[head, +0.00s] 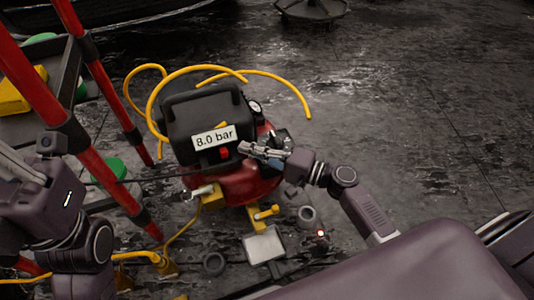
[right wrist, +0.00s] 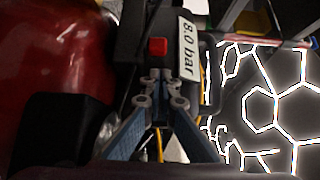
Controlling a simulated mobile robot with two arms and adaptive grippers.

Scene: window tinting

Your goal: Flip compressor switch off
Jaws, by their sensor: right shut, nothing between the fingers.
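The compressor (head: 190,117) stands on the floor, with a black upper housing and a red tank (head: 247,182). A label on it reads 8.0 bar. Its red switch (head: 224,153) sits just below the label; it also shows in the right wrist view (right wrist: 158,46). My right gripper (head: 243,148) is shut and empty, its fingertips close beside the switch; in the right wrist view the fingertips (right wrist: 160,82) lie just below the switch. I cannot tell whether they touch it. My left arm is at the left of the head view, but its fingers are not visible.
A red-legged ladder (head: 104,90) stands at the left, close to the compressor. Yellow hose (head: 150,108) loops over and behind the compressor. Small fittings and a grey pad (head: 264,246) lie on the floor in front.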

